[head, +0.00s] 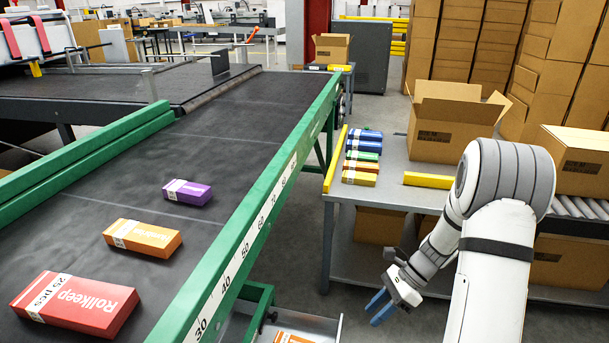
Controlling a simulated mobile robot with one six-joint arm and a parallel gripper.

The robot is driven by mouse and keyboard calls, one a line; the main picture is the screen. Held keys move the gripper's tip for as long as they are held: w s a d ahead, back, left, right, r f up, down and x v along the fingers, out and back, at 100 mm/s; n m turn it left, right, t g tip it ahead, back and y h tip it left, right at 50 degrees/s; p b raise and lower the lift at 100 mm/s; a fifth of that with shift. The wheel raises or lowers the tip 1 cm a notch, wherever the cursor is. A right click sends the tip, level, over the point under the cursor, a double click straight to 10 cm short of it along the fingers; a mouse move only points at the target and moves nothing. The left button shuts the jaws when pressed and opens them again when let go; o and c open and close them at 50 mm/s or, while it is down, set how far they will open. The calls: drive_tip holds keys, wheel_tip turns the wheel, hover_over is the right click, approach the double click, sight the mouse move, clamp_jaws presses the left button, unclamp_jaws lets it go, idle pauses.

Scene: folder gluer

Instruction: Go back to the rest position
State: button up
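My gripper (379,306) has blue fingertips and hangs low in front of the grey table, to the right of the conveyor. A narrow gap seems to show between the two fingers, and nothing is visible between them. My white and grey arm reaches in from the lower right and bends down to the gripper. The gripper is apart from the conveyor (245,130) and from the boxes on it.
A red box (75,304), an orange box (143,237) and a purple box (187,192) lie on the belt. The grey table (345,188) carries several small flat boxes (362,155), a yellow bar (428,180) and an open carton (440,135). An open drawer (325,328) lies below the conveyor.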

drive_tip(key=s+a+r+n+t+h+p, duration=0.1)
drive_tip(key=s+r+n+p, duration=0.4)
drive_tip(key=r, duration=0.7)
drive_tip(key=s+r+n+t+h+p, duration=0.2)
drive_tip(key=s+r+n+h+p, duration=0.2)
drive_tip(key=r, duration=0.8)
drive_tip(key=s+a+r+n+t+h+p, duration=0.1)
drive_tip(key=s+r+n+t+h+p, duration=0.1)
drive_tip(key=s+r+n+p, duration=0.4)
wheel_tip(320, 180, up, 7)
drive_tip(key=n+h+p, duration=0.1)
drive_tip(key=n, duration=0.2)
drive_tip(key=shift+s+a+t, duration=0.2)
drive_tip(key=shift+a+t, duration=0.1)
drive_tip(key=shift+r, duration=0.1)
